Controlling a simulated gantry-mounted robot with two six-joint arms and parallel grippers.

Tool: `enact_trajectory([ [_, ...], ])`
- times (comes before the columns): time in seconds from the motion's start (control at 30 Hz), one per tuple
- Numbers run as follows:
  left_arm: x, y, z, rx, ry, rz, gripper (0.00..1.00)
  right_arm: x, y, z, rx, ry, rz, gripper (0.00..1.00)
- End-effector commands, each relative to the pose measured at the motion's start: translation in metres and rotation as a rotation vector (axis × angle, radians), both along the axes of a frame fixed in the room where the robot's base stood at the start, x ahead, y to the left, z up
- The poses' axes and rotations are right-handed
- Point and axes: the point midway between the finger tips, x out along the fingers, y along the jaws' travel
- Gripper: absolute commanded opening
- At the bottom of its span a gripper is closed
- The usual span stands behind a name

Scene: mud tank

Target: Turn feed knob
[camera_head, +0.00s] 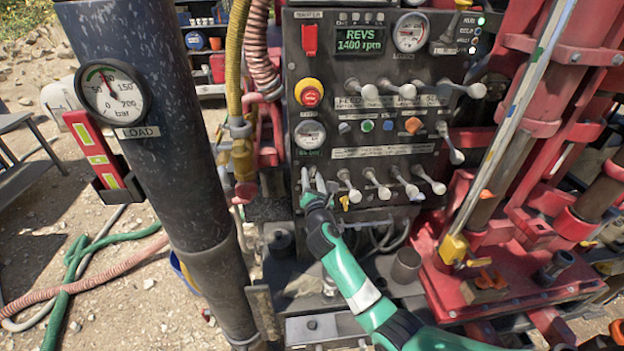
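The dark control panel (335,75) stands in the middle. A label strip starting with what looks like "FEED" (352,103) runs under its upper levers. A middle row holds a green knob (367,126), a blue knob (388,126) and an orange knob (413,125). I cannot tell for sure which control is the feed knob. My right gripper (312,188), on a green and black arm from the lower right, is at the left end of the lower row of white-tipped levers (346,176), below the round gauge. Its fingers are too small to read. My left gripper is not in view.
A red button on a yellow base (310,93) and a display reading 1400 rpm (359,39) are on the panel. A thick dark column with a load gauge (112,93) stands left. Red rig machinery (520,260) crowds the right. Hoses (75,270) lie on the ground.

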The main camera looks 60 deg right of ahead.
Motion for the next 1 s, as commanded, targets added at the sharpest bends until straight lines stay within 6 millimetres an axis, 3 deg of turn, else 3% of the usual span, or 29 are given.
enact_trajectory([
  [0.03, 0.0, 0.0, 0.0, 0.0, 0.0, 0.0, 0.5, -0.0001, 0.0002, -0.0001, 0.0, 0.0, 0.0, 0.35],
  [0.23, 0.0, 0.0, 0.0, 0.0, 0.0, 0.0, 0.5, -0.0001, 0.0003, 0.0, 0.0, 0.0, 0.0, 0.0],
  [0.73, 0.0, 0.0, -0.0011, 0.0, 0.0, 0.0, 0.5, -0.0002, 0.0004, -0.0005, 0.013, -0.019, 0.0, 0.0],
  [1.0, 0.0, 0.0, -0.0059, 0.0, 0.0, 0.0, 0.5, -0.0006, 0.0002, -0.0018, 0.087, -0.126, 0.0, 0.0],
])
